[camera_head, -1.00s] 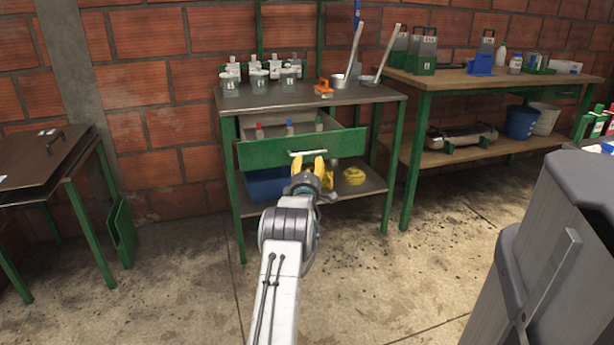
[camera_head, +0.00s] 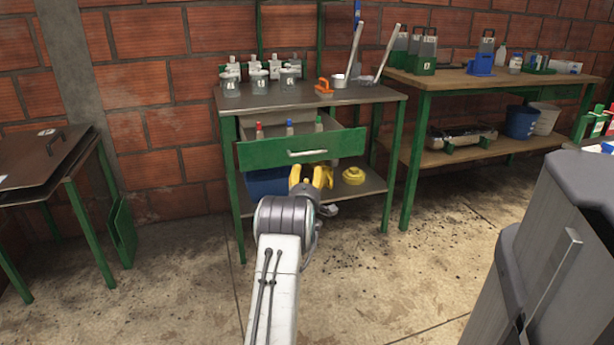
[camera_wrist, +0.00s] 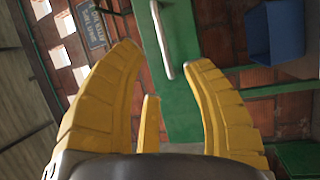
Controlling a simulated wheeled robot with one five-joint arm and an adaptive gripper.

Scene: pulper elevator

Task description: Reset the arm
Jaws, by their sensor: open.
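My gripper (camera_head: 312,178) has yellow fingers and sits just below the open green drawer (camera_head: 262,155) of the metal workbench in the head view. Its fingers are apart and hold nothing. In the wrist view the fingers (camera_wrist: 160,95) are spread wide, with the green drawer front (camera_wrist: 180,110) and its pale bar handle (camera_wrist: 163,40) beyond them. The drawer handle (camera_head: 308,153) is clear of the fingers in the head view. The drawer is pulled out and holds several bottles with red, blue and green caps.
The workbench (camera_head: 300,97) carries several jars, an orange tool (camera_head: 324,87) and ladles. Below are a blue bin (camera_head: 268,182) and a yellow object (camera_head: 353,176). A wooden table (camera_head: 450,82) stands right and a dark-topped table (camera_head: 45,160) left. The floor in front is clear.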

